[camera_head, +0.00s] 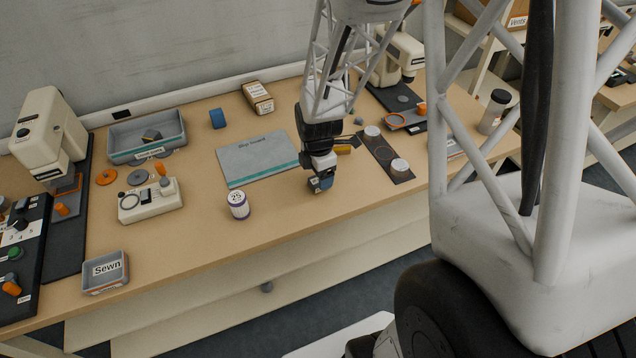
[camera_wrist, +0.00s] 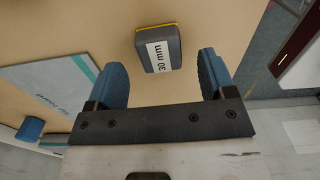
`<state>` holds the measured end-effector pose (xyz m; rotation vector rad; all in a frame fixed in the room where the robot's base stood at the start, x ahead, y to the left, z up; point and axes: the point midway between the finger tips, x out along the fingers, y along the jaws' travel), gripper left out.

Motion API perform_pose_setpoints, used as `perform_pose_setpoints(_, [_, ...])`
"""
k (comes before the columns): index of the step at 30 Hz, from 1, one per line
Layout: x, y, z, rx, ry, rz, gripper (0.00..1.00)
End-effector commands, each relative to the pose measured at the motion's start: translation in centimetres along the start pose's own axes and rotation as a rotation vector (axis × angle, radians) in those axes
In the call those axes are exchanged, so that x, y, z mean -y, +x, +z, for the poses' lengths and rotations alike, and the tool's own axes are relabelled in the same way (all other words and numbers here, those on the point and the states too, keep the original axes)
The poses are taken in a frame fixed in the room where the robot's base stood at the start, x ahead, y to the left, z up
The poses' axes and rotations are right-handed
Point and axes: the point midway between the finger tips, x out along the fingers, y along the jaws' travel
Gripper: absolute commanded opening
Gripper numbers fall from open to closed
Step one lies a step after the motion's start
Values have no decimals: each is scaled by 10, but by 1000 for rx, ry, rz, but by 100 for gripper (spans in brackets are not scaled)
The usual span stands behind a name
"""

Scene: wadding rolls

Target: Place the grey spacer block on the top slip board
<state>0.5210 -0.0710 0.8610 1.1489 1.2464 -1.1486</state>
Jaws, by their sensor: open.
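The grey spacer block (camera_wrist: 160,55) has a white "30 mm" label and a yellow edge. In the wrist view it lies on the tabletop, between and ahead of my fingers, untouched. The pale grey slip board (camera_head: 255,155) with a teal edge lies flat, left of my gripper. It also shows at the left of the wrist view (camera_wrist: 45,85).
A purple-and-white "25" can (camera_head: 238,205) stands in front of the slip board. A dark strip with white round pieces (camera_head: 385,158) lies right of my gripper. A blue block (camera_head: 217,118) and a small box (camera_head: 258,98) stand behind the board. The board's upper face is clear.

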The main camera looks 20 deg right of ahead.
Motion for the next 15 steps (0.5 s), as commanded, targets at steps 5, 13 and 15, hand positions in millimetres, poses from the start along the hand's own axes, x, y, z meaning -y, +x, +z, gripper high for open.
perform_pose_setpoints(5, [0, 20, -1, -1, 0, -3, 77])
perform_pose_setpoints(13, [0, 35, -1, 0, 0, -1, 77])
perform_pose_setpoints(15, [0, 35, 0, 0, 0, 0, 77])
